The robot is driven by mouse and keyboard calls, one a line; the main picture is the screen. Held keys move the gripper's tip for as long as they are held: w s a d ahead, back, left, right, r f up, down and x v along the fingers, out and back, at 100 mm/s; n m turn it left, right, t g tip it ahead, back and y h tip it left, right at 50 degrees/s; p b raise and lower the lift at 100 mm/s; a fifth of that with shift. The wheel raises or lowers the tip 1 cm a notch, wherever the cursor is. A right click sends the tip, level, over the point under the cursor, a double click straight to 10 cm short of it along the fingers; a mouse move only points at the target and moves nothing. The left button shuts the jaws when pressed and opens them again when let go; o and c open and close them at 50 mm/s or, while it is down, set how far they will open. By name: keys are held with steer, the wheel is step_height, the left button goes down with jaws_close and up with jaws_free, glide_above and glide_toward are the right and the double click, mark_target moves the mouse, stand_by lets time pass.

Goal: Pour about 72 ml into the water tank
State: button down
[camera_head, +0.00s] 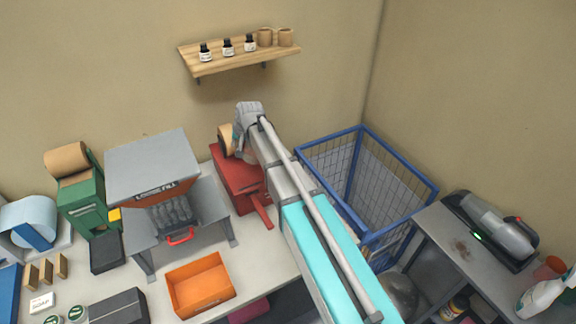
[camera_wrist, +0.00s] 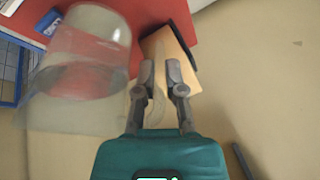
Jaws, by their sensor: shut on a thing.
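My gripper (camera_wrist: 160,74) is shut on the handle side of a clear jug (camera_wrist: 62,100) in the wrist view. The jug is to the left of the fingers, above a red machine (camera_wrist: 152,14), which shows through its wall. I cannot tell the jug's water level or whether water is flowing. I cannot pick out the water tank's opening.
A grey loose-fill hopper (camera_head: 150,165) stands left of the red machine, with an orange bin (camera_head: 200,285) in front. A blue wire cage (camera_head: 368,185) is on the right. A wooden shelf (camera_head: 215,64) with bottles hangs on the wall above.

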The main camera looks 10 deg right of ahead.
steer(key=shift+d+r+m+y, duration=0.15)
steer(key=shift+d+r+y, duration=0.2)
steer(key=shift+d+y, duration=0.35)
steer(key=shift+d+r+m+y, duration=0.15)
steer(key=shift+d+r+y, duration=0.2)
steer(key=shift+d+y, duration=0.35)
steer(key=shift+d, duration=0.15)
steer(key=shift+d+r+y, duration=0.35)
steer(key=shift+r+y, duration=0.1)
steer(key=shift+y, duration=0.05)
steer(key=shift+d+r+b, duration=0.15)
steer(key=shift+d+b, duration=0.05)
steer(key=shift+b, duration=0.1)
steer(key=shift+d+f+y+b, duration=0.15)
steer(key=shift+f+y+b, duration=0.05)
steer(key=shift+y+b, duration=0.3)
steer(key=shift+w, duration=0.1)
steer(key=shift+m, duration=0.3)
steer(key=shift+w+d+f+b, duration=0.1)
steer(key=shift+w+d+b, duration=0.05)
steer(key=shift+d+b, duration=0.15)
steer(key=shift+d+f+y+b, duration=0.1)
steer(key=shift+f+y+b, duration=0.2)
steer(key=shift+y+b, duration=0.5)
